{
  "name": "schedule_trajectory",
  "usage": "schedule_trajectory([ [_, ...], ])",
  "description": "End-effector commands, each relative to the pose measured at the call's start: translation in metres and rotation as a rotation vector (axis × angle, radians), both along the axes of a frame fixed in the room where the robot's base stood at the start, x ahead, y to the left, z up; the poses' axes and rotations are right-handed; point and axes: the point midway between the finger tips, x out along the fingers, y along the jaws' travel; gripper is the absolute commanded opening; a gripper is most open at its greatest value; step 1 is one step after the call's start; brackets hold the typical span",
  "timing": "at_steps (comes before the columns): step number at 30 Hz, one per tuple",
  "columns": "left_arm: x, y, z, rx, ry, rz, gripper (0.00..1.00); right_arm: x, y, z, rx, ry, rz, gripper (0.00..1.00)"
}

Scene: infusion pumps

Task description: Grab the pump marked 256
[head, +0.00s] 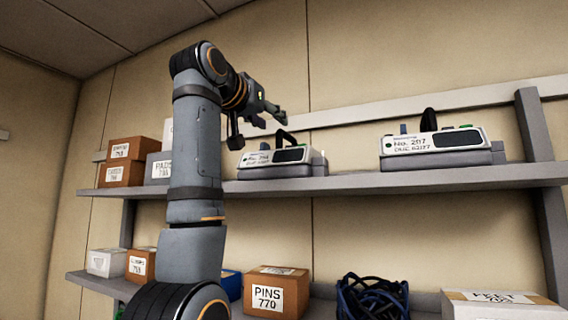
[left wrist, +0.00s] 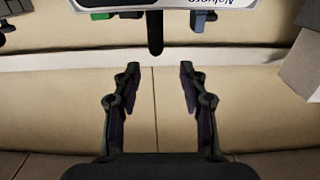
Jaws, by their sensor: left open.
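Two white and grey pumps stand on the upper shelf. The nearer-to-centre pump (head: 275,160) has a black handle, a dark screen and a handwritten number too small to read surely. The right pump (head: 435,148) has a label starting "No. 2", perhaps 297 or 2117. My left gripper (head: 262,112) is open and empty, above and just behind the centre pump's left part. In the left wrist view the open fingers (left wrist: 160,85) point at a pump (left wrist: 185,4) at the top edge. Its black handle (left wrist: 155,32) lies between the finger lines, beyond the tips. My right gripper is not in view.
The lower shelf holds a PINS box (head: 270,290), dark cables (head: 372,298) and a white-topped box (head: 500,303). The shelf is clear between the pumps. A right post (head: 534,125) stands beside the right pump.

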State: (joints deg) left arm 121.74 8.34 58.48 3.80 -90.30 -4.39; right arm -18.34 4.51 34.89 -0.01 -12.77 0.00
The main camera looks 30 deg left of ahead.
Motion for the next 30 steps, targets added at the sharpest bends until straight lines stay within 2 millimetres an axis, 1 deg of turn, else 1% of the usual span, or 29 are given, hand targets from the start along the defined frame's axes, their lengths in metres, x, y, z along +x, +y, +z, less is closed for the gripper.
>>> schedule_trajectory([
  [2,0.002,0.000,0.000,0.000,0.000,0.000,0.43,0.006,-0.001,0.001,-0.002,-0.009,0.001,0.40],
  [5,0.007,0.000,-0.001,0.000,0.000,0.000,0.43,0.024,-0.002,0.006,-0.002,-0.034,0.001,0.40],
  [7,0.018,-0.001,-0.003,0.000,0.002,0.000,0.43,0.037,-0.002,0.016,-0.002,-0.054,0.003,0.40],
  [9,0.031,-0.003,-0.006,0.001,0.003,0.000,0.43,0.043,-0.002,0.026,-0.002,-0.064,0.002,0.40],
  [11,0.040,-0.003,-0.007,0.000,0.001,0.000,0.43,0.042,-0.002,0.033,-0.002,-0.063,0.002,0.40],
  [13,0.049,-0.002,-0.008,-0.001,0.002,0.000,0.43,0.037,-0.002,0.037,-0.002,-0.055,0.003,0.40],
  [15,0.053,-0.002,-0.009,-0.001,-0.001,0.000,0.43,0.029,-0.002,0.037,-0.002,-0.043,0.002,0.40],
  [18,0.054,-0.002,-0.012,-0.001,-0.002,0.000,0.43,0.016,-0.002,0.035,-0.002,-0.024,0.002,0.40],
  [21,0.054,-0.002,-0.012,-0.001,-0.002,0.000,0.43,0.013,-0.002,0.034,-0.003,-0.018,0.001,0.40],
  [22,0.054,-0.002,-0.012,-0.001,-0.002,0.000,0.42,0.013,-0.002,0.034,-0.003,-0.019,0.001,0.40],
  [23,0.054,-0.002,-0.012,-0.001,-0.002,0.000,0.38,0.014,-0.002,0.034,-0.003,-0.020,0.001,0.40],
  [30,0.054,-0.002,-0.012,-0.001,-0.002,0.000,0.05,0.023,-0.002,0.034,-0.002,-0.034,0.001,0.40],
])
